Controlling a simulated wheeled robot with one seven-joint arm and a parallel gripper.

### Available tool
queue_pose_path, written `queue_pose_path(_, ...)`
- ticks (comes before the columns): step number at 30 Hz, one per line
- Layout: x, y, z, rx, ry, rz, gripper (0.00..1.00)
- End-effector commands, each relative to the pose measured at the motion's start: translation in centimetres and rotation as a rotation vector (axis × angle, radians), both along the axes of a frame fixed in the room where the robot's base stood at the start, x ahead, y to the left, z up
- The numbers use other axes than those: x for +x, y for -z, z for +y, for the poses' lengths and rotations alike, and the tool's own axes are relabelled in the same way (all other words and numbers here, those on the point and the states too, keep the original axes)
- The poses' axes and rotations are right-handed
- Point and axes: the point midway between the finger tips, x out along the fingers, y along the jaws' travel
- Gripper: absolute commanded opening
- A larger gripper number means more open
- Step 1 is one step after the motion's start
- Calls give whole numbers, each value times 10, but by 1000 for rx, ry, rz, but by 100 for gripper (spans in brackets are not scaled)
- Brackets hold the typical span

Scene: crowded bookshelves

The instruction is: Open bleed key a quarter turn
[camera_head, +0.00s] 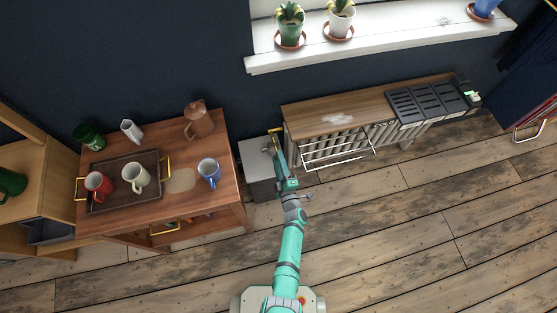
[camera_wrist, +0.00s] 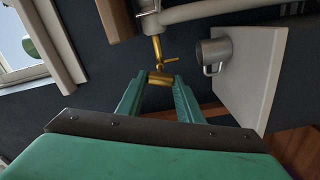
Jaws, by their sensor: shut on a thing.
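The brass bleed key (camera_wrist: 160,77) sits between my gripper's fingertips (camera_wrist: 160,86) in the wrist view. My gripper is shut on it. Just beyond it, a brass stem with a small cross-piece (camera_wrist: 157,48) meets the pale radiator end (camera_wrist: 147,22). I cannot tell exactly how the key and stem join. In the head view, my gripper (camera_head: 279,150) reaches the left end of the radiator (camera_head: 340,148), with a brass part (camera_head: 276,133) showing at its tip.
A grey metal mug (camera_wrist: 213,52) stands on a small white-topped cabinet (camera_head: 252,150) close beside my gripper. A wooden table (camera_head: 215,130) with mugs and a tray (camera_head: 110,205) is to the left. A wooden shelf (camera_head: 310,112) covers the radiator. The floor at front right is clear.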

Motion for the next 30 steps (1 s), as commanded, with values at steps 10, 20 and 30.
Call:
queue_pose_path(10,0,1,1,-146,-3,-40,10)
queue_pose_path(20,-1,1,2,-175,-3,-48,10)
queue_pose_path(30,-1,1,2,-175,-3,-47,52)
